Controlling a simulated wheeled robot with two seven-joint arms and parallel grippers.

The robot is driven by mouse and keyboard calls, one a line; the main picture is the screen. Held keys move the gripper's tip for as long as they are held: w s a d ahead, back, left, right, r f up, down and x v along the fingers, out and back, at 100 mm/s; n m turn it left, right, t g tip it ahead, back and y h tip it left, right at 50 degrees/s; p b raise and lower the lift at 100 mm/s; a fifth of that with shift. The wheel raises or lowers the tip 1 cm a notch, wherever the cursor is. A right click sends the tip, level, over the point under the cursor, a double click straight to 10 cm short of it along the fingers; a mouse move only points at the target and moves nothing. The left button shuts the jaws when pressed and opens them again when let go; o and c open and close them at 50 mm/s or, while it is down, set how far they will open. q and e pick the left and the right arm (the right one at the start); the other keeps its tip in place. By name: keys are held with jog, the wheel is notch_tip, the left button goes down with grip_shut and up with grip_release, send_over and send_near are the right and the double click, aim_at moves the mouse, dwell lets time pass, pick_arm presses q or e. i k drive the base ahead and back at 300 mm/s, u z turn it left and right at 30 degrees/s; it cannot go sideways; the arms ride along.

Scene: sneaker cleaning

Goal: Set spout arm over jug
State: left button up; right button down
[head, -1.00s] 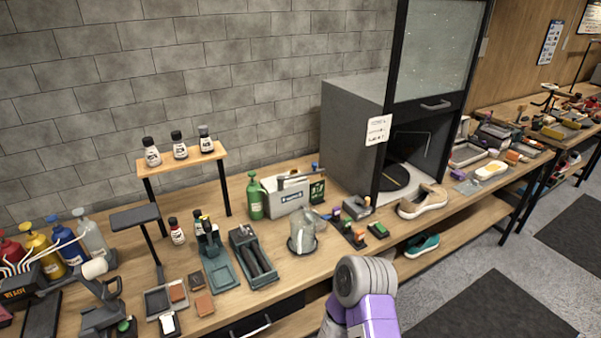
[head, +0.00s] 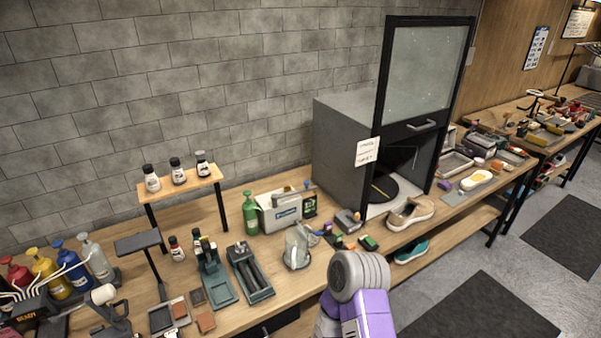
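A clear jug (head: 297,247) stands on the wooden workbench, near its front edge. Behind it is a whitish box-shaped unit (head: 281,212) with a label on its front. Small dark and blue parts show on top of this unit, but I cannot tell which of them is the spout arm. One of my arms, grey and purple, rises from the bottom middle in front of the bench, to the right of the jug.
A green bottle (head: 250,213) stands left of the unit. Dark green trays (head: 219,286) lie left of the jug. Small coloured blocks (head: 368,242) lie to its right. A grey cabinet (head: 338,150) and a beige shoe (head: 409,213) stand farther right.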

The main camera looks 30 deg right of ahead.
aim_at(274, 197)
jog(key=z, duration=2)
jog(key=i, duration=1.3)
jog(key=u, duration=2.7)
